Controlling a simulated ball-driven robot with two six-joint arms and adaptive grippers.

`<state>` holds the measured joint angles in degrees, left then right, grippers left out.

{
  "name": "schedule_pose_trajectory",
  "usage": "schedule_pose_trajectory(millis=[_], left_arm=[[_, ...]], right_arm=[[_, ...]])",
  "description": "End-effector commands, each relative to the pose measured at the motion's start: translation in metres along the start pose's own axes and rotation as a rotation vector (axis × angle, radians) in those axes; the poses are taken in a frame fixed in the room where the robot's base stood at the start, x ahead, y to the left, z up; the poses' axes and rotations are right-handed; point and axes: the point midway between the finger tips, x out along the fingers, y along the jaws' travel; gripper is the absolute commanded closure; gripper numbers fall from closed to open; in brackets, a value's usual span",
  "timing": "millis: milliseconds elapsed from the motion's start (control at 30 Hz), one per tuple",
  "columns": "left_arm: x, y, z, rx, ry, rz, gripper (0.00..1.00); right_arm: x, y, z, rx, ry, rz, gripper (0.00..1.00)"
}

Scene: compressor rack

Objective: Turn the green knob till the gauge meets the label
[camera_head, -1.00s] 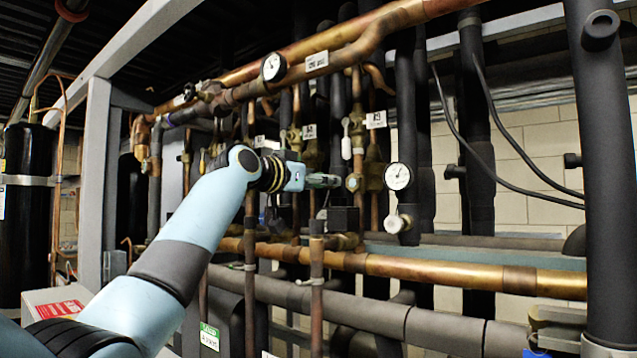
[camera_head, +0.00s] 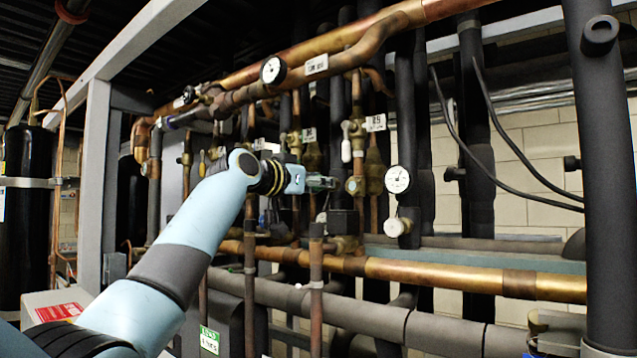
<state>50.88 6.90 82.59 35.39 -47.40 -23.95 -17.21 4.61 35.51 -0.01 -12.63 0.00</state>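A white dial gauge (camera_head: 398,179) is on a black pipe right of the gripper. Another gauge (camera_head: 272,70) is on the upper copper pipe, beside a white label (camera_head: 317,64). The needle readings are too small to tell. My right gripper is not in view.
Copper and black pipes crowd the rack around my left arm. A horizontal copper pipe (camera_head: 440,272) runs below the gripper. A thick black pipe (camera_head: 606,180) stands at the right. A green-and-white label (camera_head: 209,340) is low at the front. A grey frame post (camera_head: 96,180) stands left.

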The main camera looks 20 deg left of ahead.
Motion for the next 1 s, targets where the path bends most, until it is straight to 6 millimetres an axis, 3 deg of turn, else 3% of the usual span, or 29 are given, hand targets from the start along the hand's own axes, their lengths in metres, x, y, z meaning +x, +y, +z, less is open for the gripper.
schedule_pose_trajectory(millis=[600,1000], left_arm=[[0.0,-0.001,-0.001,-0.382,-0.002,0.0,1.0],[0.0,-0.001,0.0,-0.466,0.0,0.0,1.0]], right_arm=[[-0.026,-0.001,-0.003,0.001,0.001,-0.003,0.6],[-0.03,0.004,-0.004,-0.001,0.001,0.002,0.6]])
